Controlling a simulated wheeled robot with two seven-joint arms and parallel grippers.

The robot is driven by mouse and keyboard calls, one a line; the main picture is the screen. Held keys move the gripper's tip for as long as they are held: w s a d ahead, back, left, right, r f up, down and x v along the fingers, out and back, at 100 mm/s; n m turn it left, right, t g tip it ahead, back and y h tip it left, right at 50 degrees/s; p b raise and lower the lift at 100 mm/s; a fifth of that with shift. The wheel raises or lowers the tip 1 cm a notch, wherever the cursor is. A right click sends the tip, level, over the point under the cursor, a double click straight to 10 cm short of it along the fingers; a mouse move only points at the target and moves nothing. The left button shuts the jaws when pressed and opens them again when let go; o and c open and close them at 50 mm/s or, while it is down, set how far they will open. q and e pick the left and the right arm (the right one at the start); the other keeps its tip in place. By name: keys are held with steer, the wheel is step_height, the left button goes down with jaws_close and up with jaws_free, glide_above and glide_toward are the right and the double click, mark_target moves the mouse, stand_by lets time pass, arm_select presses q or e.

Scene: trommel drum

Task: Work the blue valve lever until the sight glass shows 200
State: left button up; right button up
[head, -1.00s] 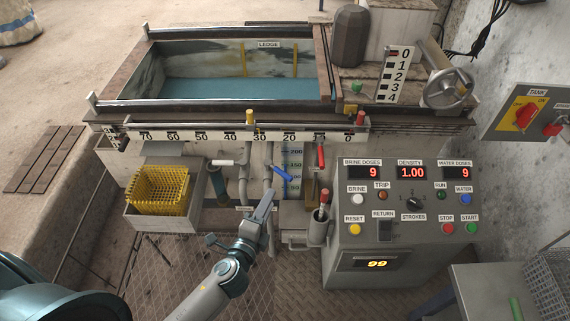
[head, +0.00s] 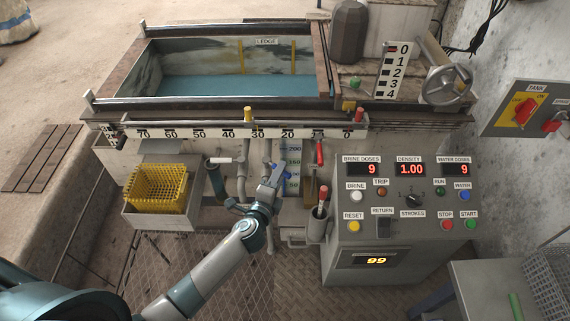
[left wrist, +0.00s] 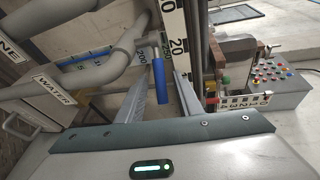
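The blue valve lever (left wrist: 159,78) hangs from a grey pipe fitting in the left wrist view. My left gripper (left wrist: 168,82) is open, with one finger on each side of the lever. I see a gap on the right finger's side; contact with the left finger is unclear. In the head view my left gripper (head: 275,180) is at the pipes and largely covers the lever. The sight glass scale (head: 294,160) stands just right of it, with 200, 150 and a 50 showing. Its liquid level is too small to read. My right gripper is out of view.
Grey pipes (head: 242,172) run beside my left gripper. A white-handled valve (head: 222,160) and yellow basket (head: 160,187) are to the left. A red lever (head: 319,153), a red-handled tool in a holder (head: 322,195) and the control panel (head: 400,190) are to the right.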

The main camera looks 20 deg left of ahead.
arm_select(q)
steer(key=shift+w+d+f+b, duration=0.15)
steer(key=shift+w+f, duration=0.1)
steer(key=shift+w, duration=1.2)
steer(key=shift+w+a+f+b, duration=0.15)
steer(key=shift+w+f, duration=0.1)
steer(key=shift+w, duration=1.2)
steer(key=shift+d, duration=0.1)
jaws_close()
